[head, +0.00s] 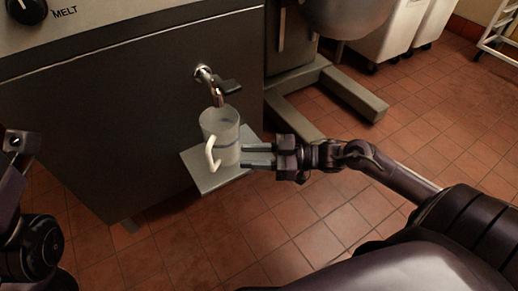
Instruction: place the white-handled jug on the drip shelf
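The white-handled jug (226,128) is a pale, translucent cylinder standing upright on the drip shelf (203,181), a flat grey metal plate. The jug is below the tap (214,90), with its white handle (211,153) on the near left side. My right gripper (244,155) points left, level with the lower part of the jug. Its two fingers are apart, with a gap between them, and their tips end at the jug's right side. I cannot tell if they touch it. Part of my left gripper (18,142) shows at the left edge; its fingers cannot be made out.
The tap comes out of the dark front of a machine (130,120) with a MELT knob (27,10) at top left. A metal stand (345,92) with a rounded bowl (345,15) is behind, right of the shelf. White bins (395,35) stand farther back. The tiled floor (300,215) is clear.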

